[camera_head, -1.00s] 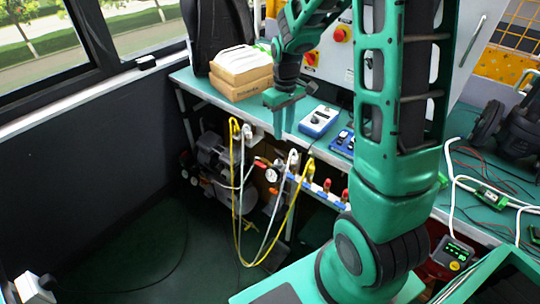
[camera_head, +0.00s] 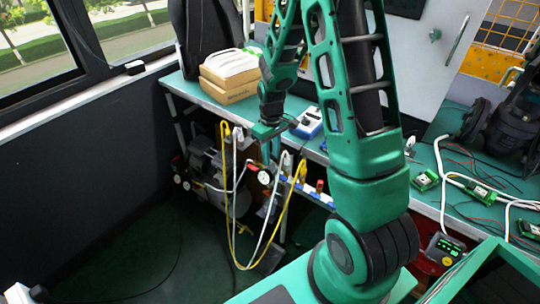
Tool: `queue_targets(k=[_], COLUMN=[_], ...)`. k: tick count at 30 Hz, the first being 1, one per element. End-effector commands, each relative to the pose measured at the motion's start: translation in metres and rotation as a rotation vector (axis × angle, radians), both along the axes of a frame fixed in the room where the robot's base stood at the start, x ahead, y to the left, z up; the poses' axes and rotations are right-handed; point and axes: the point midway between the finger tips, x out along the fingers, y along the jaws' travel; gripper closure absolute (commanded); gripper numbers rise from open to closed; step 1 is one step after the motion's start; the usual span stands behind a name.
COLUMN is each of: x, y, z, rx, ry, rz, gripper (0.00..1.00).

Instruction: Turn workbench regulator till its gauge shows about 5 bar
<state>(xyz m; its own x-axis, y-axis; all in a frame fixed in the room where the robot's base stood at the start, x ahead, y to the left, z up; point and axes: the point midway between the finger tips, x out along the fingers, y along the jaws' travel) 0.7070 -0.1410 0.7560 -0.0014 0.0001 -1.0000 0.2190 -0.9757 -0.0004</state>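A small round gauge (camera_head: 265,177) with a white face hangs below the front edge of the workbench, among hoses. Its needle and numbers are too small to read. The regulator's knob cannot be clearly told apart from the fittings around the gauge.
Yellow hoses (camera_head: 232,215) and pale hoses loop below the bench. A compressor-like machine (camera_head: 207,170) stands underneath. A row of fittings with red caps (camera_head: 319,186) lies right of the gauge. A cardboard box (camera_head: 228,88) and a blue-white meter (camera_head: 309,123) are on the bench (camera_head: 187,88).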

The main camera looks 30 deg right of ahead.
Motion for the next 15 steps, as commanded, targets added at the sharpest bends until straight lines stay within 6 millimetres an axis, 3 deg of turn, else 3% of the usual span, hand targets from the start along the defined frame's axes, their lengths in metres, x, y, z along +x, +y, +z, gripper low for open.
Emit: queue_targets(k=[8,11,15], x=[0.0001,0.0002,0.0002], y=[0.0001,0.0001,-0.0001], z=[-0.0012,-0.0011,-0.001], rx=[0.0,0.0,0.0], ry=[0.0,0.0,0.0], rz=[0.0,0.0,0.0], gripper=[0.73,0.97,1.0])
